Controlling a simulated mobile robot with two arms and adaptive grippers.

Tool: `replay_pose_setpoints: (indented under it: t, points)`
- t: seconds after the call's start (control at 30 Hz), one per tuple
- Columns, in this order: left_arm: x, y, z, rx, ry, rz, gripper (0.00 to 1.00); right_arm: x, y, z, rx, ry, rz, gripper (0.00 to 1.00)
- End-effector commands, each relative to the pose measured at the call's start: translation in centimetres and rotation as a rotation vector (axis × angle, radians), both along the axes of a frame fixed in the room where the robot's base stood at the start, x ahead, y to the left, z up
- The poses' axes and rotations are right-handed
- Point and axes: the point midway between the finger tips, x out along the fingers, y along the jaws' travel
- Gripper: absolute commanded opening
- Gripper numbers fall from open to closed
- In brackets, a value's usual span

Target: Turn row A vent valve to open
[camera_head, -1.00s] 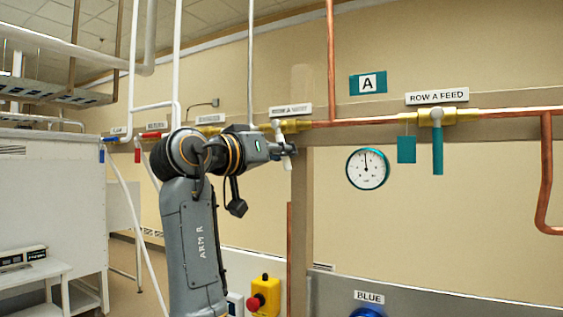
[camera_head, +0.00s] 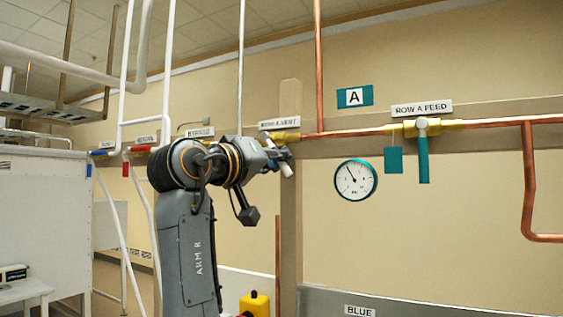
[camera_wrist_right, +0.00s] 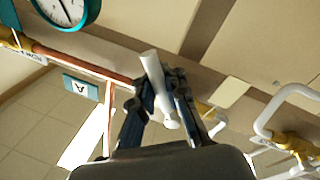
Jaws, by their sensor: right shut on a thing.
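The row A vent valve sits under its partly covered ROW A VENT label (camera_head: 280,124) on the pipe, with a brass body (camera_head: 288,137). Its white handle (camera_head: 287,170) slants down to the right in the head view, mostly behind my gripper. My right gripper (camera_head: 281,157) is shut on this handle. In the right wrist view, the white handle (camera_wrist_right: 152,68) passes between the dark fingers of my right gripper (camera_wrist_right: 160,98). The handle's exact angle to the pipe is hard to tell. My left gripper is not in view.
To the right, the ROW A FEED valve (camera_head: 423,128) has a teal handle (camera_head: 423,160) hanging straight down and a teal tag beside it. A round gauge (camera_head: 356,180) has its needle up and left. A yellow box (camera_head: 254,303) is low in front. Several labelled valves continue left.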

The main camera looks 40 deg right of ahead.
Motion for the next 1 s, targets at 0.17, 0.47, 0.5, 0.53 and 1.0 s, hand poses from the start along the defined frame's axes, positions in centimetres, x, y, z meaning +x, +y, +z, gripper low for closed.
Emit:
replay_pose_setpoints:
  t: [0.17,0.47,0.5,0.53,1.0]
  points:
    - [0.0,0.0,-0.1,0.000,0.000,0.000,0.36,0.1,0.1,-0.4,0.007,0.007,0.000,0.28]
    - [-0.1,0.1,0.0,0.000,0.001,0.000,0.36,0.1,0.0,-0.2,0.003,0.002,0.000,0.35]
    - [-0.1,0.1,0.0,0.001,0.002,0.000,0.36,0.0,0.1,-0.2,0.003,0.002,0.000,0.35]
    - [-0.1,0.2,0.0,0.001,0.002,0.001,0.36,0.0,0.2,-0.2,0.003,0.002,0.000,0.35]
    - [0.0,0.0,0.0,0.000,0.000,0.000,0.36,-1.8,8.4,-1.1,0.002,0.003,0.004,0.35]
